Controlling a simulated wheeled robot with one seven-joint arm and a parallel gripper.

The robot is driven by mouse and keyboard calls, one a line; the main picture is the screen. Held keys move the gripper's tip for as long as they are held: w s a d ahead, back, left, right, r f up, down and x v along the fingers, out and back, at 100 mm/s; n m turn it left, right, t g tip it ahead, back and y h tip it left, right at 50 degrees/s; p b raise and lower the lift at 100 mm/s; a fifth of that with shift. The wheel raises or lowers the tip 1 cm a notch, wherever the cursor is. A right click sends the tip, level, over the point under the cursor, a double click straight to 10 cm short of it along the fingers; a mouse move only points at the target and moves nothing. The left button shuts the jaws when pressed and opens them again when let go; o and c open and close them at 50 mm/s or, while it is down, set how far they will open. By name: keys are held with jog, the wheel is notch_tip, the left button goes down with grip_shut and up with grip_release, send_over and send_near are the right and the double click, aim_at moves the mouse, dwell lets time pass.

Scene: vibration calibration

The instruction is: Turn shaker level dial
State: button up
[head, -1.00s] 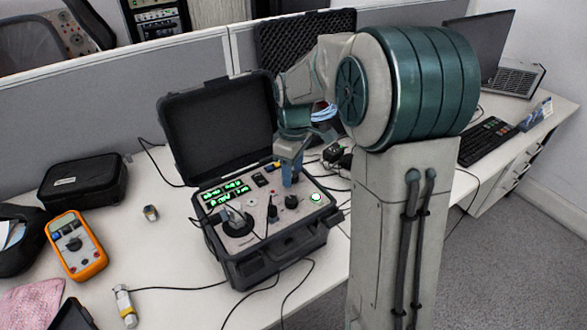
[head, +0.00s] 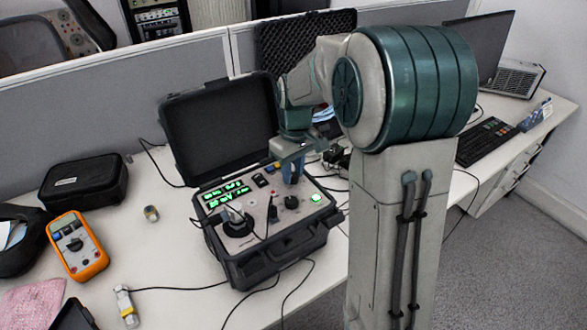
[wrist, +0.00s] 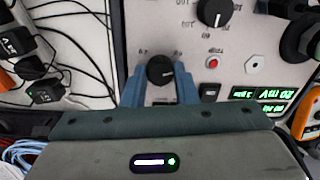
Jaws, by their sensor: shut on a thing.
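The black dial (wrist: 160,70) has a white pointer mark and sits on the light grey panel of the shaker case, with small scale marks beside it that are too blurred to read. My gripper (wrist: 161,85) has its blue fingers on both sides of this dial and is shut on it. In the head view my gripper (head: 292,176) reaches down onto the back right part of the panel and hides the held dial. The open black shaker case (head: 270,262) stands on the desk.
Another black knob (wrist: 215,12), a red button (wrist: 212,62) and green displays (wrist: 268,98) are near the dial. A tall black knob (head: 235,222) stands at the panel's left. An orange multimeter (head: 77,247), a black pouch (head: 84,183) and cables lie left. The raised lid (head: 220,128) stands behind.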

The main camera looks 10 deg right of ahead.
aim_at(296, 175)
jog(key=m, duration=0.4)
jog(key=shift+m, duration=2.3)
jog(key=o, duration=1)
jog(key=r, duration=0.9)
jog(key=r+p, duration=0.1)
jog(key=r, duration=0.3)
jog(key=shift+s+d+r, duration=0.15)
jog(key=shift+d+r, duration=0.2)
jog(key=shift+r, duration=0.05)
